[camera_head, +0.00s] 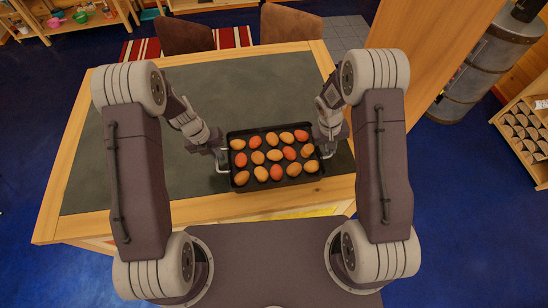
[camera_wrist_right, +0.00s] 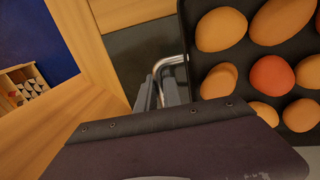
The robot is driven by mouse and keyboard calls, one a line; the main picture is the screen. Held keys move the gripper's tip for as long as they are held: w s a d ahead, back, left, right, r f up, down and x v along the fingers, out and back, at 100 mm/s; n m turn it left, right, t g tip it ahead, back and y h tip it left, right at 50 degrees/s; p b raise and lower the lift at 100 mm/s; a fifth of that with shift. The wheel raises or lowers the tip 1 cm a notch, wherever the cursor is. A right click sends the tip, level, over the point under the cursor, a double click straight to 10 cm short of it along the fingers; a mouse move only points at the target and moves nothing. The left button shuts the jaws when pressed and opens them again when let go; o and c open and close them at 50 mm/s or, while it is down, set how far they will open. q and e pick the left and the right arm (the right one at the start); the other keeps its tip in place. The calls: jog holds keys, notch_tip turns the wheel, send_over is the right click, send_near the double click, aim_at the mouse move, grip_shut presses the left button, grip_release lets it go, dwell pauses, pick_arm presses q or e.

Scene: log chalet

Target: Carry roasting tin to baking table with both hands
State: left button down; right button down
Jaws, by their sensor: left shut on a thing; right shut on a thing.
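The roasting tin (camera_head: 280,185) is a black rectangular tray with several brown and orange-red egg-shaped items lying in rows. It is level, over the near right part of a table with a dark grey top (camera_head: 120,150) and pale wooden edges. I cannot tell whether it touches the top. My left gripper (camera_head: 221,160) is shut on the handle at the tin's left end. My right gripper (camera_head: 327,150) is shut on the handle at its right end. In the right wrist view the tin (camera_wrist_right: 187,32) is at the right, and the metal handle (camera_wrist_right: 168,62) meets my right gripper's fingers (camera_wrist_right: 160,92).
Two brown chairs (camera_head: 186,35) (camera_head: 290,24) stand at the table's far side. A wooden post (camera_head: 430,45) and a grey metal cylinder (camera_head: 485,70) are at right, with a wooden rack (camera_head: 525,130) beyond. The table's left and middle are clear.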

pick_arm(q)
jog(key=shift+w+r, duration=0.1)
jog(key=shift+r, duration=0.05)
pick_arm(e)
jog(key=shift+w+r, duration=0.1)
jog(key=shift+r, duration=0.05)
